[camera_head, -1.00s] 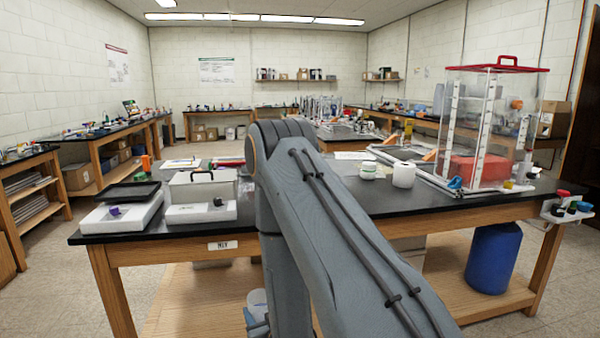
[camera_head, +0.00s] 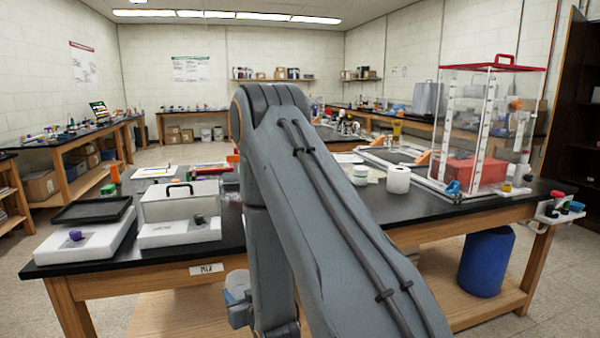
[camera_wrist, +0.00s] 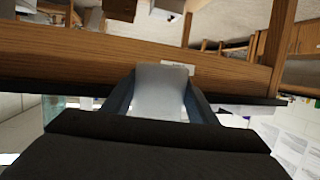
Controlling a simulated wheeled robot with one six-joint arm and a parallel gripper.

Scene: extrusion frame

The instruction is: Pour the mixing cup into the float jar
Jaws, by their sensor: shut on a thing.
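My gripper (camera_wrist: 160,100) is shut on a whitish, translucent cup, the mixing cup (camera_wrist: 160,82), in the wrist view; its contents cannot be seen. In the head view the cup (camera_head: 237,282) shows partly beside my arm, below the front edge of the bench top; my gripper (camera_head: 240,312) is largely hidden there. I cannot tell which vessel is the float jar.
The black-topped bench (camera_head: 260,262) lies ahead. It bears a clear box (camera_head: 180,203) and a black tray (camera_head: 92,210) at left, the white roll (camera_head: 398,180) in the middle, and a tall clear case with a red lid (camera_head: 490,125) at right. A blue drum (camera_head: 487,262) stands underneath.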

